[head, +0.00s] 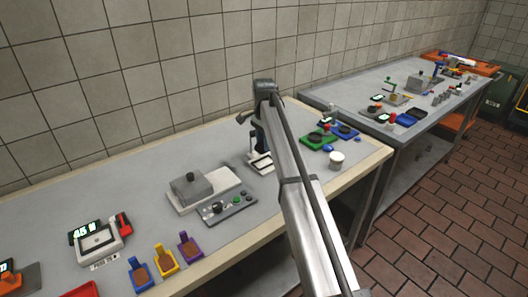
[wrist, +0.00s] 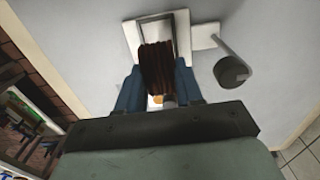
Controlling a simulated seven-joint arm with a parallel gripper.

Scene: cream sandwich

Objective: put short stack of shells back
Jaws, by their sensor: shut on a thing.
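In the wrist view my gripper (wrist: 158,88) has its two blue fingers closed on the sides of a stack of dark brown ridged shells (wrist: 157,62). The far end of the stack overlaps a white and grey frame-like holder (wrist: 133,38); I cannot tell whether they touch. In the head view my gripper (head: 256,146) is mostly hidden by my arm, near a small white-framed stand (head: 261,163) on the bench. The held stack cannot be made out there.
Blue (head: 143,284), yellow (head: 167,266) and purple (head: 190,251) holders with brown contents line the front edge. A grey block (head: 192,188) on a white plate and a button panel (head: 230,208) stand nearby. A dark round thing (wrist: 231,71) is right of the stack.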

